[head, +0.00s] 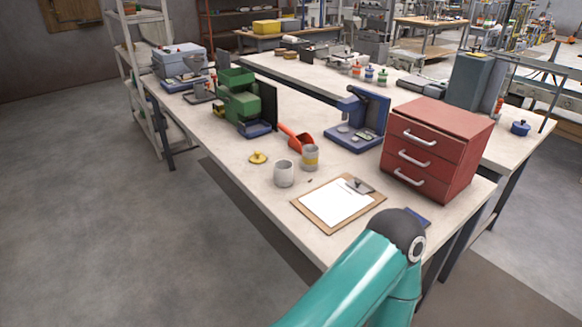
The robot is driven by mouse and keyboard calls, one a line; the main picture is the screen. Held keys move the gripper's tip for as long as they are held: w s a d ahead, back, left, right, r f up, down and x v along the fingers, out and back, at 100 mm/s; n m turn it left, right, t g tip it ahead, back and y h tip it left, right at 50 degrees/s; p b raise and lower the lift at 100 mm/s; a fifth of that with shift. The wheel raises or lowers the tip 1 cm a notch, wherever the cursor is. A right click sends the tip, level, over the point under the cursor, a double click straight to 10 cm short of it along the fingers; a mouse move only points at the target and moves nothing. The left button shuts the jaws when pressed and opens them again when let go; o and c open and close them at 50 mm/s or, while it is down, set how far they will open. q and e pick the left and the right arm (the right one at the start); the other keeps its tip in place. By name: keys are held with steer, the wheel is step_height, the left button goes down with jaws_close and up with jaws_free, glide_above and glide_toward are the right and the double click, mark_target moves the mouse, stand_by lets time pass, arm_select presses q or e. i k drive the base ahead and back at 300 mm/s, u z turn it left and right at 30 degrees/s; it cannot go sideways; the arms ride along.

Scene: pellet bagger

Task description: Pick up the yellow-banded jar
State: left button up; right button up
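The yellow-banded jar (310,153) is a small grey jar with a yellow band around its lower part. It stands upright on the near workbench, between the plain grey-white cup (284,174) and the red scoop (298,139). A round yellow lid (258,157) with a knob lies on the bench to the left of the jar. A teal arm link of mine with a dark joint rises from the bottom edge, in front of the bench. Neither of my grippers shows in the head view.
A clipboard (335,204) lies near the bench's front edge. A red drawer cabinet (440,147) and a blue machine (358,122) stand behind and right of the jar; a green machine (240,102) stands left. The bench (222,153) is clear left of the lid.

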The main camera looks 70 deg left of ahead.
mark_target(310, 156)
steer(key=k, duration=0.9)
steer(key=u, duration=0.2)
steer(key=i, duration=0.15)
steer(key=u, duration=2.05)
steer(key=i, duration=0.9)
steer(key=z, duration=0.2)
steer(key=k, duration=0.9)
steer(key=u, duration=0.2)
steer(key=i, duration=0.9)
steer(key=z, duration=0.05)
